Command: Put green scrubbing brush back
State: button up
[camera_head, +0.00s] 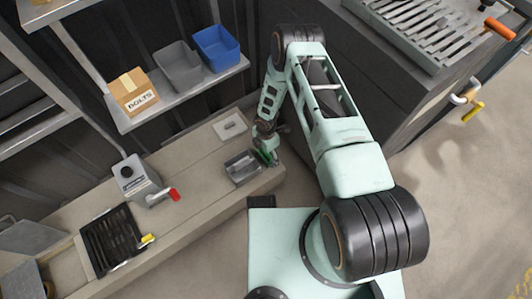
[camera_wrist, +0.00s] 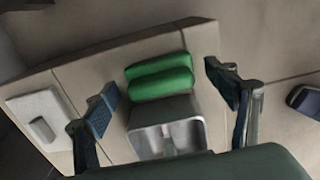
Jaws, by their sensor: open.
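The green scrubbing brush (camera_wrist: 160,76) shows in the wrist view as two green rounded lengths side by side. It lies at the end of a small metal tray (camera_wrist: 148,143), over or against its rim; I cannot tell which. In the head view the brush (camera_head: 268,158) is a small green patch at the right end of the tray (camera_head: 242,169), partly hidden by my gripper (camera_head: 268,148). In the wrist view my gripper (camera_wrist: 162,84) is open, one finger to each side of the brush, with visible gaps on both sides.
The tray stands near the right end of a long bench (camera_head: 190,179). A white plate (camera_head: 230,125) lies behind it. A shelf above holds a bolts box (camera_head: 134,91), a grey bin (camera_head: 179,67) and a blue bin (camera_head: 216,47). A red-handled device (camera_head: 137,177) stands left.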

jog(key=shift+r, duration=0.15)
notch_tip(320, 180, up, 12)
jog(key=p, duration=0.3)
jog(key=shift+p, duration=0.4)
